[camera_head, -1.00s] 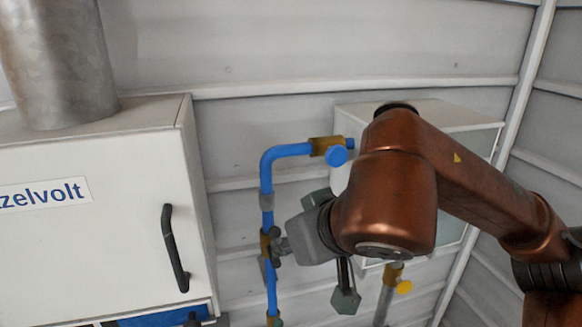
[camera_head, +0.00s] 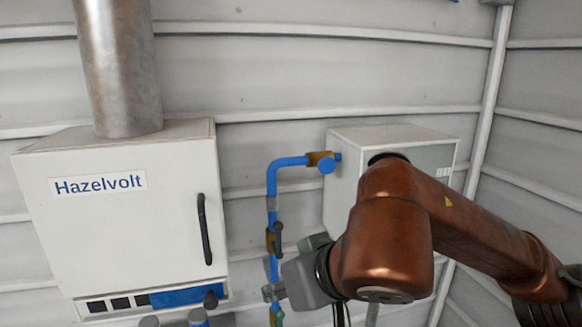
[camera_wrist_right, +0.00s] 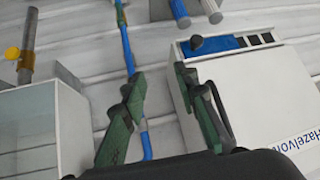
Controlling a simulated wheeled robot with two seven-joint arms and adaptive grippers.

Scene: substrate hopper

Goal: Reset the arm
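My right arm, copper-coloured, comes in from the right in the head view and is bent in front of the wall. Its grey wrist end points left, with my right gripper (camera_head: 272,292) partly seen in front of the blue pipe (camera_head: 272,205). In the right wrist view, the two green fingers of my right gripper (camera_wrist_right: 162,78) stand apart with nothing between their tips. The blue pipe (camera_wrist_right: 126,45) appears behind the left finger; I cannot tell whether they touch. My left gripper is not in view.
A white Hazelvolt cabinet (camera_head: 120,225) with a black handle (camera_head: 204,228) and a metal duct (camera_head: 118,70) on top stands at left. A pale box (camera_head: 345,170) hangs behind my right arm. The blue pipe has a brass fitting (camera_head: 318,159).

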